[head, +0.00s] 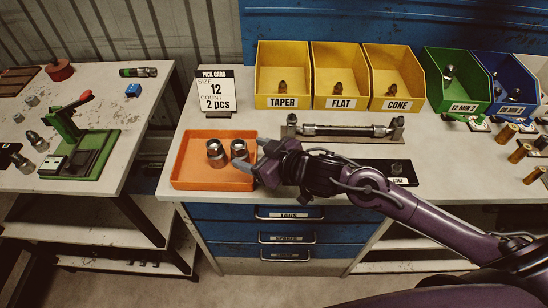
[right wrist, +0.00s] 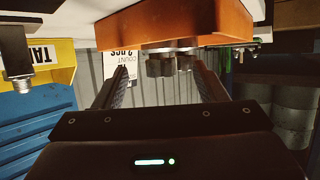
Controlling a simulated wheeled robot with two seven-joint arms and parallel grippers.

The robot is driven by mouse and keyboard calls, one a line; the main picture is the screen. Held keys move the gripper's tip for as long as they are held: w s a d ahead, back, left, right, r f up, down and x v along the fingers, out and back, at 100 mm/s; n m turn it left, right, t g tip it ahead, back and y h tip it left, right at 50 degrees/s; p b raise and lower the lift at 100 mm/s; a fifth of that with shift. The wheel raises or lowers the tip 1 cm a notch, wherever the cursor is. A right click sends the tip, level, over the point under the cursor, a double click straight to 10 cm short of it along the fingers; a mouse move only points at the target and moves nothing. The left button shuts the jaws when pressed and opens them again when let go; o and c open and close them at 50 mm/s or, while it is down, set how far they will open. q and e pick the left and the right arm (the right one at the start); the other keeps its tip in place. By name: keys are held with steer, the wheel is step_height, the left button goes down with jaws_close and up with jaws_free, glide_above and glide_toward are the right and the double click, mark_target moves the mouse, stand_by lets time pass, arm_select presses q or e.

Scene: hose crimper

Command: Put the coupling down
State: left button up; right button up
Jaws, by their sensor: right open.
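Two metal couplings stand upright side by side in the orange tray (head: 188,172) on the bench: a left coupling (head: 215,154) and a right coupling (head: 239,151). My right gripper (head: 253,155) is at the tray's right end, its fingers pointing left toward the right coupling. The gripper is open. In the right wrist view, which is upside down, metal coupling shapes (right wrist: 162,64) show between and beyond the open fingers (right wrist: 160,78), below the orange tray wall (right wrist: 180,28). I cannot tell whether a finger touches the coupling. My left gripper is not in view.
A pick card (head: 214,90) stands behind the tray, reading size 12, count 2 pcs. Yellow bins (head: 283,101), a green bin (head: 458,106) and a blue bin (head: 510,106) line the back. A rod on a fixture (head: 343,131) lies behind my arm. A green press (head: 80,150) stands on the left table.

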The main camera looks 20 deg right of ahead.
steer(key=v, duration=0.9)
steer(key=shift+r, duration=0.1)
steer(key=shift+s, duration=0.1)
